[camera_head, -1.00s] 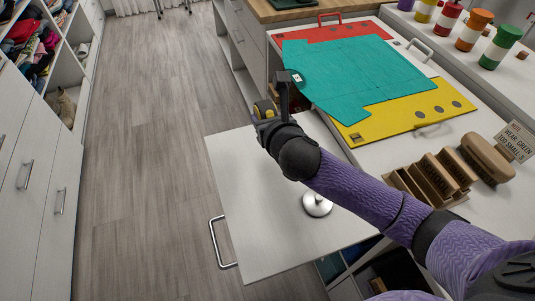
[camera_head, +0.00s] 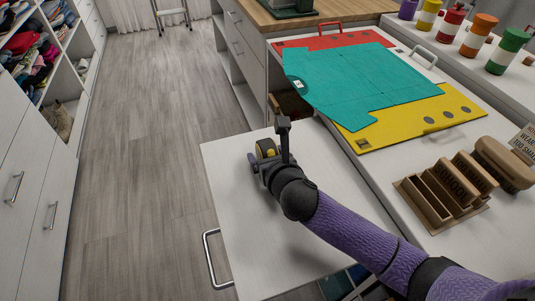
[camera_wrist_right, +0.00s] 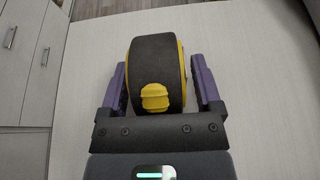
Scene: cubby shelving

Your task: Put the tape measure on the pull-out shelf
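The tape measure (camera_head: 266,147) is black and yellow and sits between the fingers of my right gripper (camera_head: 264,161). In the right wrist view the tape measure (camera_wrist_right: 156,75) stands on edge between the two purple fingers, with a yellow button facing the camera. The fingers lie close along both its sides. The white pull-out shelf (camera_head: 236,222) is extended, and the tape measure is over its far left part, at or just above the surface; contact is not clear. My left gripper is not in view.
The counter to the right holds teal, red and yellow sheets (camera_head: 350,80), a wooden organizer (camera_head: 444,196) and several coloured jars (camera_head: 470,22). The pull-out shelf has a metal handle (camera_head: 212,262) on its left edge. Its visible top is otherwise bare. Grey floor (camera_head: 150,140) lies left.

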